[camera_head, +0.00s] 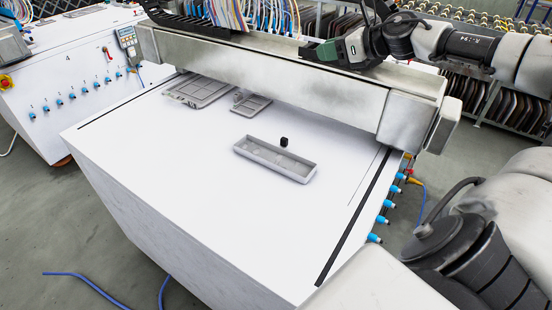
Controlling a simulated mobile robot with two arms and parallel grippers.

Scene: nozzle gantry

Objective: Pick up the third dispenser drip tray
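A long grey shallow tray (268,166) lies on the white table top, right of the middle. It looks empty, and a small black block (284,142) stands at its far side. Two flatter grey divided trays lie farther back: a larger one (200,91) at the left, partly hidden under the beam, and a smaller one (251,104) beside it. I cannot tell which is the third drip tray. My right gripper (318,52), with a green part, is above the beam, well apart from the trays. Its fingers are too unclear to tell open from shut. My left gripper is not in view.
A thick grey gantry beam (270,82) spans the table behind the long tray. Coloured cables (245,14) lie above it. Blue fittings (387,204) line the table's right edge. A white cabinet (75,62) stands at the left. The table's front is clear.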

